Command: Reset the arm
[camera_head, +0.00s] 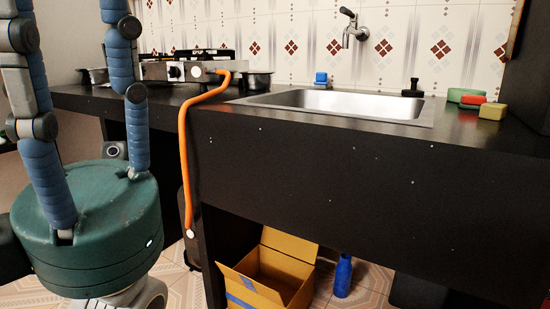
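My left gripper (68,20) stands upright at the left edge of the head view. Its round green palm is low, and its blue segmented fingers point up. The two fingers that show are nearly straight and spread apart. Nothing shows between them. The fingertips reach the top edge and are cut off. The gripper is in front of the counter's left end, and its palm hides part of the space below. My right gripper is not in view.
The stove (185,70) stands on the dark counter (350,150); an orange hose (184,140) hangs from it. A sink (340,103) is at centre. Blocks (492,111) are at right. An open cardboard box (270,265) and blue bottle (343,276) stand below.

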